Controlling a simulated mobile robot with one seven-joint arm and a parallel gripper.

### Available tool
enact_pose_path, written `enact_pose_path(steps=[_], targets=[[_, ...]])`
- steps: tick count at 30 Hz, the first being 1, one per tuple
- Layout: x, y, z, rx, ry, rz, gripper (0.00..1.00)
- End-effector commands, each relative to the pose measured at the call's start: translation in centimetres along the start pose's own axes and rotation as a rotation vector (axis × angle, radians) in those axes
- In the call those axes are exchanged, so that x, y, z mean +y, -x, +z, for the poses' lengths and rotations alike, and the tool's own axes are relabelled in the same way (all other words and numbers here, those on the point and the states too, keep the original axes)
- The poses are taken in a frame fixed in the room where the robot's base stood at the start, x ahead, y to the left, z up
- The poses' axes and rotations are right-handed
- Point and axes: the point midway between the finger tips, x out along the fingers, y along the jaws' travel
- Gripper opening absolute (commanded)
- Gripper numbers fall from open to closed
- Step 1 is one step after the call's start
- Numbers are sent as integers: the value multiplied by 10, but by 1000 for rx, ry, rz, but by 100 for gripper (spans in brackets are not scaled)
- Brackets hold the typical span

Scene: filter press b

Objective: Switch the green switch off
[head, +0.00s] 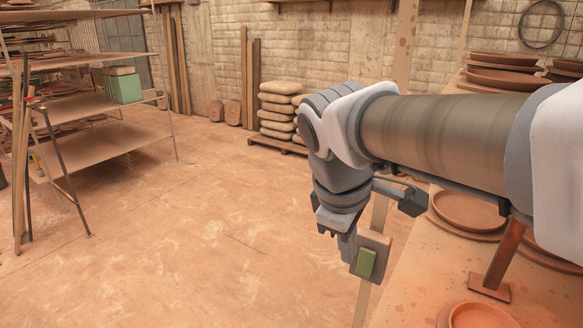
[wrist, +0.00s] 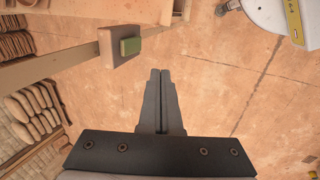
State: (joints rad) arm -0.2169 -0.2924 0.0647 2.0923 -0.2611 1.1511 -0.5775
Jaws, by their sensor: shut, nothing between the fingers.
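My gripper (head: 346,258) points down just left of the switch in the head view, and the fingers look close to the box. In the wrist view my gripper (wrist: 161,73) has its fingers together with nothing between them. A gap shows there between the fingertips and the switch. I cannot tell whether the rocker is on or off.
A bench (head: 402,300) with clay dishes (head: 470,211) stands at the right, beside the post. Stacked sacks (head: 281,110) lie on a pallet by the back wall. A shelf rack (head: 95,107) stands at the left. The floor (head: 190,240) between is clear.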

Motion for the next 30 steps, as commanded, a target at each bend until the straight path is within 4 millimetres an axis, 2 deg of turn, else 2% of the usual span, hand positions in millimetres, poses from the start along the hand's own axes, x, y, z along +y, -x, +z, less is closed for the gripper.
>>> enact_pose_path(steps=[17, 23, 30], targets=[[-4, -5, 3, 0, 0, -5, 0], [-5, -35, 3, -3, -1, -8, 0], [-5, -88, 3, -3, -1, -8, 0]])
